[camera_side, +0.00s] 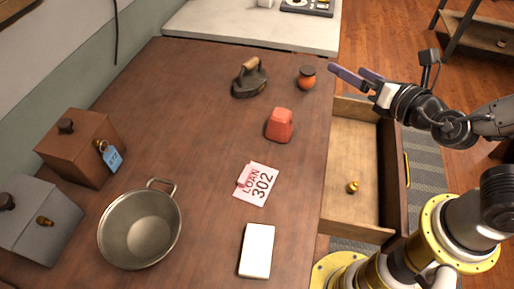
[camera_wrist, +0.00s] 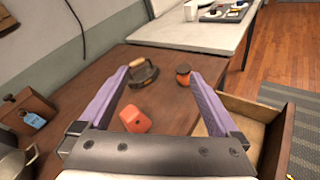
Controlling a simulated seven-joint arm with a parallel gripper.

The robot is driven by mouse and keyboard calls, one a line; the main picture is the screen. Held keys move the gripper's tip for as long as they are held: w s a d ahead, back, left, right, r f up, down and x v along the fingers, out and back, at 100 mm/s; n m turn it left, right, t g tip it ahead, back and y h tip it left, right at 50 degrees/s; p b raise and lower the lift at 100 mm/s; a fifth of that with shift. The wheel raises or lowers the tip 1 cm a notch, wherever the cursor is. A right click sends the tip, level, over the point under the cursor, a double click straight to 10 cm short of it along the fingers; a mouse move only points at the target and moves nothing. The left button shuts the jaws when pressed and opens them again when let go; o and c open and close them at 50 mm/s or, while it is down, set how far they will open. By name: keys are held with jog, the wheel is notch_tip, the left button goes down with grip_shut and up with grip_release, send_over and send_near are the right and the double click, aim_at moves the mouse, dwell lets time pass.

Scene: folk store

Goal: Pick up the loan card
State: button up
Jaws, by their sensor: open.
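The loan card (camera_side: 262,190) is a pinkish-white card marked "LOAN 302". It lies flat on the wooden table, right of the metal pot, with a small reddish piece at its left edge. My gripper (camera_side: 358,76) is open and empty, with purple fingers, raised near the table's far right edge above the open drawer side. It is well apart from the card, up and to the right of it. In the wrist view my gripper's fingers (camera_wrist: 165,78) are spread wide. I cannot make out the card in that view.
On the table are a red block (camera_side: 280,125), an iron (camera_side: 249,78), an orange jar (camera_side: 306,77), a white pad (camera_side: 257,251), a metal pot (camera_side: 140,229), a brown box (camera_side: 80,148) and a grey box (camera_side: 38,220). An open drawer (camera_side: 350,165) holds a small brass item.

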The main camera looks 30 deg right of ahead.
jog(key=s+a+f+n+g+y, duration=0.1)
jog(key=s+a+f+n+y, duration=0.1)
jog(key=a+f+n+y, duration=0.3)
jog(key=s+a+f+n+g+y, duration=0.1)
jog(key=s+a+f+n+y, duration=0.15)
jog(key=a, duration=0.45)
jog(key=n+g+y, duration=0.2)
jog(key=n, duration=0.3)
send_near(248, 175)
jog(key=shift+m+h, duration=0.25)
jog(key=v, duration=0.4)
jog(key=shift+d+r, duration=0.25)
jog(key=shift+d, duration=0.05)
jog(key=shift+s+a+g, duration=0.1)
jog(key=shift+a+g, duration=0.15)
jog(key=shift+g, duration=0.05)
jog(key=shift+x, duration=6.8)
jog(key=shift+r, duration=0.15)
jog(key=c, duration=1.4)
